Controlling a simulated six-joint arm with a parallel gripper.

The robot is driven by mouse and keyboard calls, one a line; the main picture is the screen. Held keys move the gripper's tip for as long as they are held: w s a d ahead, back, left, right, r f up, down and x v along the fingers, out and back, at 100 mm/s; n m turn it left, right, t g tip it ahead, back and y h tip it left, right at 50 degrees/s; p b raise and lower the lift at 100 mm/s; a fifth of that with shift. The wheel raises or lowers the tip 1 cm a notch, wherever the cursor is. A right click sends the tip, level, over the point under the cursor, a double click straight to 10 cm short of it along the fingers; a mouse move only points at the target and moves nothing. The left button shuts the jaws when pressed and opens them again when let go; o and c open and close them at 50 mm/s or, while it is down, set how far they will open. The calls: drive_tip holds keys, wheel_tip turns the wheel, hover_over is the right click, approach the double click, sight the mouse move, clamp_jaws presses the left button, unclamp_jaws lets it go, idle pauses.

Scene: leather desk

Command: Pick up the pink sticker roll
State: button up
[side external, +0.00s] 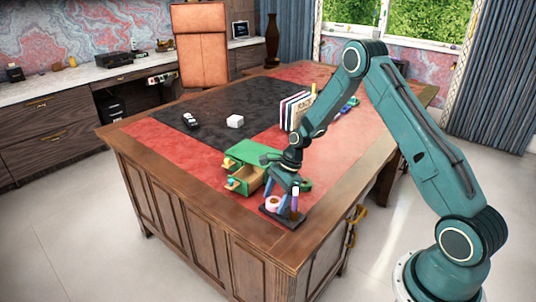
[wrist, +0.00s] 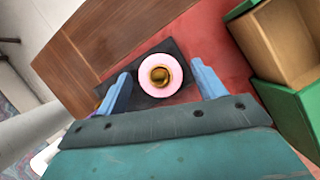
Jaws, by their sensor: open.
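The pink sticker roll (wrist: 147,68) is a pink ring with a gold-brown centre. It sits on a dark flat base (wrist: 178,52) on the desk, and in the side external view the roll (side external: 273,203) shows near the desk's front corner. My gripper (wrist: 164,78) is open. In the wrist view its two blue fingers show on either side of the roll, apart from it. In the side external view my gripper (side external: 284,195) reaches down over the dark base, and its fingers partly hide the things there.
A green drawer box (side external: 252,154) with an open drawer (wrist: 288,42) stands close to the roll. Upright books (side external: 291,109) stand farther back. A white block (side external: 235,121) and a small dark-and-white item (side external: 190,119) lie on the dark mat (side external: 215,103). The red desktop left of the drawers is clear.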

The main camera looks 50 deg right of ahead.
idle(0.3)
drive_tip(key=c, duration=1.1)
drive_tip(key=shift+o, duration=0.2)
drive_tip(key=shift+r, duration=0.2)
wheel_tip(320, 180, up, 20)
drive_tip(key=shift+f, duration=0.15)
drive_tip(key=shift+w, duration=0.1)
